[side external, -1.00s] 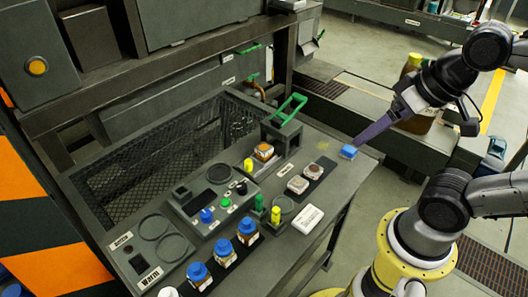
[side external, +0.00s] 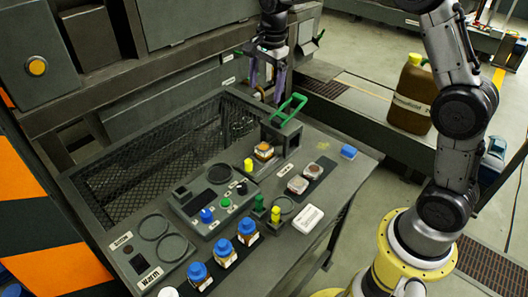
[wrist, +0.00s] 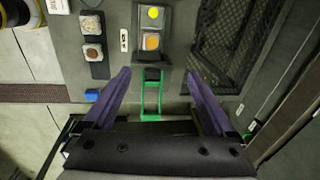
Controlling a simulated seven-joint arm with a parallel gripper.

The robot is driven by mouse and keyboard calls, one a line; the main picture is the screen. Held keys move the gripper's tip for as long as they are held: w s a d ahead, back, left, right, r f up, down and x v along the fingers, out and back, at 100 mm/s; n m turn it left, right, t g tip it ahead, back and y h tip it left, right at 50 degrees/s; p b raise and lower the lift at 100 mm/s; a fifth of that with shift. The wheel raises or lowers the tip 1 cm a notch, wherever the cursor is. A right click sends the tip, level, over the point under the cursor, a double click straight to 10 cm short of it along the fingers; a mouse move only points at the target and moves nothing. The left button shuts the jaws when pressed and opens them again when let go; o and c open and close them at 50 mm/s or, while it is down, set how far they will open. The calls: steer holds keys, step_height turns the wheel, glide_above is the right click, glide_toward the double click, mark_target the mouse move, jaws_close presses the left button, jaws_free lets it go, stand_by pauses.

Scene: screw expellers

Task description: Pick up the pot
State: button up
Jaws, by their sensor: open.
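No thing is plainly marked as the pot. A small square container with an orange-brown top (side external: 264,152) sits in the grey holder at the back of the bench; it also shows in the wrist view (wrist: 151,41). A green handle (side external: 290,109) rises behind it and shows in the wrist view (wrist: 151,108). Several blue-lidded jars (side external: 246,228) stand along the bench's front. My gripper (side external: 267,84) is open and empty, above and behind the green handle. In the wrist view its purple fingers (wrist: 157,74) are spread on either side of the handle, not touching the container.
A mesh-walled bin (side external: 130,185) lies to the left. A brown jug (side external: 410,95) stands behind the bench. A button panel (side external: 215,200) fills the middle.

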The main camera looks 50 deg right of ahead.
steer(key=g, duration=0.2)
glide_above(264, 146)
step_height(264, 146, down, 15)
steer(key=shift+d+f, duration=0.1)
steer(key=shift+f, duration=3.35)
steer(key=shift+c, duration=0.2)
jaws_close()
